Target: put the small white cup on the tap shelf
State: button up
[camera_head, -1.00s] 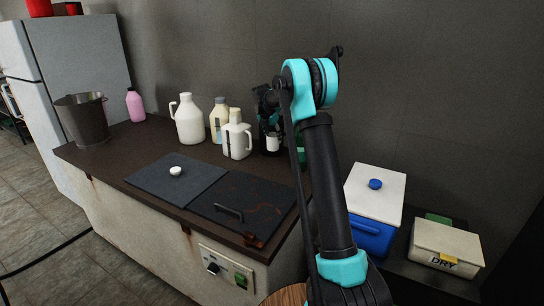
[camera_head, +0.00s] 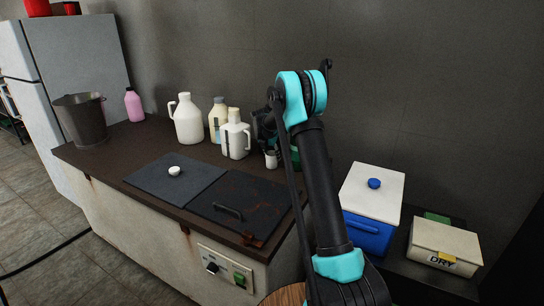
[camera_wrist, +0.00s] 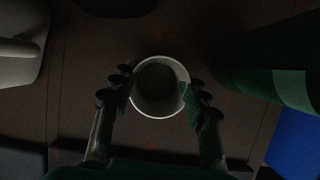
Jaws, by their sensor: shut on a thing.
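The small white cup (camera_head: 271,160) is between the fingers of my gripper (camera_head: 270,150), low over the back right of the dark worktop. In the wrist view the cup's white rim (camera_wrist: 160,116) is seen from above, with my gripper's fingers (camera_wrist: 160,92) shut on its two sides. The cup looks upright. I cannot tell whether its base touches the worktop. My arm hides part of the area behind it. I cannot make out a tap shelf in either view.
A white jug (camera_head: 236,140) stands just left of the cup. A green container (camera_wrist: 270,72) is close on its right. More bottles stand along the wall. Two dark lids (camera_head: 240,205) lie in front. A blue box with white lid (camera_head: 372,192) stands at right.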

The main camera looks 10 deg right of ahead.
jog(key=o, duration=1.1)
jog(key=shift+f, duration=0.1)
jog(key=shift+c, duration=0.2)
